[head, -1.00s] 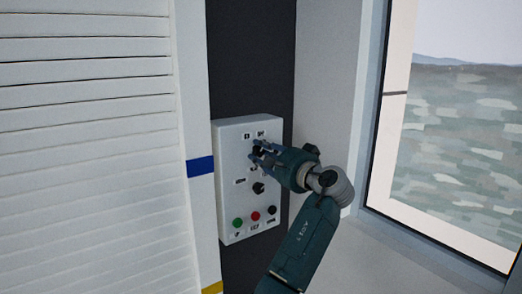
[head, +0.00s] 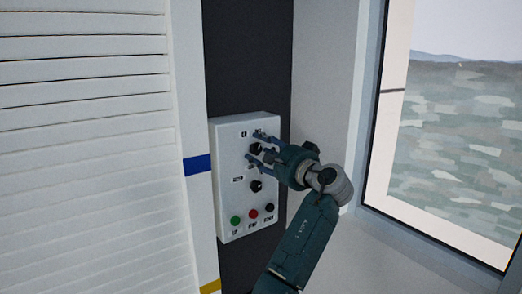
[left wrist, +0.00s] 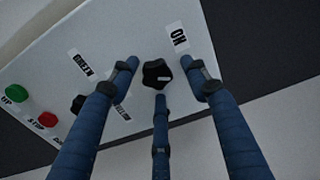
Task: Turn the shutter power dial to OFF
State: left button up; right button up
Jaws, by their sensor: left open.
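The black power dial (head: 256,149) is the upper knob on a light grey control box. In the left wrist view the dial (left wrist: 157,75) has a white mark on its face, with an ON label (left wrist: 177,37) beside it. I cannot tell for sure which label the mark points to. My left gripper (head: 263,149) is open at the dial, its fingers spread around it. In the left wrist view two fingers flank the dial and a third points at its lower edge. I cannot tell whether they touch it. My right gripper is not in view.
The control box (head: 226,160) also has a second black knob (head: 256,186) below, and a green (head: 235,220), a red (head: 253,214) and a black button (head: 269,208). A white slatted shutter (head: 80,150) stands left, a window (head: 450,130) right.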

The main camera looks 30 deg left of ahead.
pick_arm(q)
jog(key=v, duration=1.2)
